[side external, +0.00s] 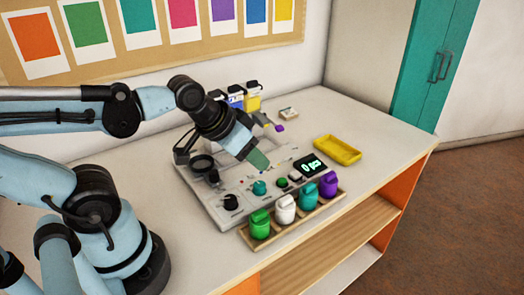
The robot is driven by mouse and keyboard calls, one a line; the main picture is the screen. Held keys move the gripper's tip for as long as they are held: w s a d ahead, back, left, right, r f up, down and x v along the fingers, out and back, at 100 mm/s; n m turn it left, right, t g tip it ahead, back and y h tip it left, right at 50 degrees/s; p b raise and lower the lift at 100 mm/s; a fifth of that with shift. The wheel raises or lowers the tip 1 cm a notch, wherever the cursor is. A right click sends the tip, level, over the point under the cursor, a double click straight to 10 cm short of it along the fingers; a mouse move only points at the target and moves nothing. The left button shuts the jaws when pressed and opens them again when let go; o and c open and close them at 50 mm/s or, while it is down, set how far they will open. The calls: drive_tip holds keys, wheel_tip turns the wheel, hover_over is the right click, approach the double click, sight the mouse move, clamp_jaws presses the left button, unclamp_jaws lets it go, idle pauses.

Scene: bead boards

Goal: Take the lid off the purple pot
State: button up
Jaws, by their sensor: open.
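The purple pot (328,185) stands upright at the right end of a wooden tray (291,221). Its purple lid, with a raised grip on top, appears to sit on it. My gripper (269,144) is open, above the grey board, up and to the left of the purple pot and apart from it. One finger ends in a teal-green part, and a small purple piece shows near the other finger. I see nothing held between the fingers.
Green (260,224), white (284,209) and teal (308,194) pots share the tray, close together. A grey board (222,214) with knobs and a display (311,165) lies behind them. A yellow tray (338,150) lies behind right. Bare table surrounds it.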

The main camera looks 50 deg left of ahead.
drive_tip(key=o, duration=0.4)
drive_tip(key=w+d+r+n+g, duration=0.35)
drive_tip(key=w+r+n, duration=0.25)
drive_tip(key=w+n, duration=0.35)
drive_tip(key=n+g, duration=0.4)
drive_tip(key=n, duration=0.5)
hover_over(332, 175)
wheel_tip(332, 175, down, 3)
drive_tip(key=shift+m, duration=0.25)
drive_tip(key=f, duration=0.6)
drive_tip(key=shift+w+a+f, duration=0.15)
drive_tip(key=shift+a+f, duration=0.1)
drive_tip(key=shift+a, duration=0.05)
drive_tip(key=shift+d+f, duration=0.15)
drive_tip(key=shift+f, duration=1.15)
drive_tip(key=shift+d+f, duration=0.1)
drive_tip(key=shift+f, duration=1.2)
